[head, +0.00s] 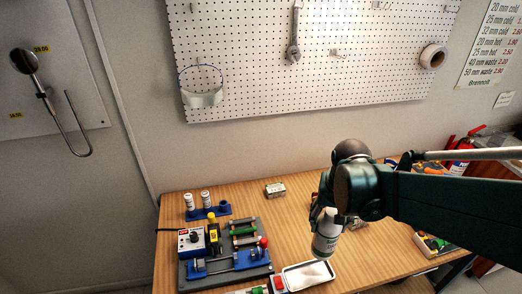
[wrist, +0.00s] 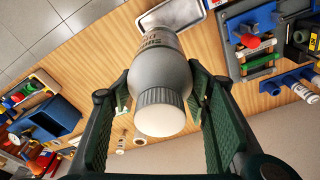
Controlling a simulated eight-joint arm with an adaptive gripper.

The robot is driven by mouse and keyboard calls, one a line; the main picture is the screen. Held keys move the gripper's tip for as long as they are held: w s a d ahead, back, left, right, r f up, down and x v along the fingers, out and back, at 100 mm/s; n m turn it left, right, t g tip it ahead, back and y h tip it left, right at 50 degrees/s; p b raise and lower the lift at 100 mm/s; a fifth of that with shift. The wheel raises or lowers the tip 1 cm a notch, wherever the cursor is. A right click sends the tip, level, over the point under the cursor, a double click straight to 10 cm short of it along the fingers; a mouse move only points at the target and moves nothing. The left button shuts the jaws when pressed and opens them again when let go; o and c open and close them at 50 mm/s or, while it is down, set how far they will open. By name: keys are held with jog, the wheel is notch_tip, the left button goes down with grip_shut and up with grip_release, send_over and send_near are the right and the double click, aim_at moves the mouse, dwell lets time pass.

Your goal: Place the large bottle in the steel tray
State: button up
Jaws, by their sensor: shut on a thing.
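The large bottle (head: 326,236), grey-white with a printed label and a ribbed pale cap, hangs slightly tilted from my gripper (head: 328,208). In the wrist view the bottle (wrist: 160,75) lies between the two green-lined fingers (wrist: 160,100), cap toward the camera. My gripper is shut on it near the cap end. The steel tray (head: 308,276) lies at the table's front, its far rim just below the bottle's base in the head view. The tray (wrist: 172,14) shows beyond the bottle's base in the wrist view. The gap between base and tray is hard to judge.
Left of the tray stands a work fixture (head: 238,257) with blue clamps and a control box (head: 192,241). Two small white bottles (head: 205,199) stand in a blue holder behind it. A small box (head: 275,190) lies at the back. Bare wood (head: 376,264) shows right of the tray.

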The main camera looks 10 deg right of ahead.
jog(key=n, duration=0.1)
send_over(314, 249)
jog(key=shift+s, duration=0.1)
dwell(0.6)
jog(key=shift+f, duration=3.25)
jog(key=shift+f+b, duration=0.5)
jog(key=shift+f, duration=1.25)
jog(key=shift+f+b, duration=0.6)
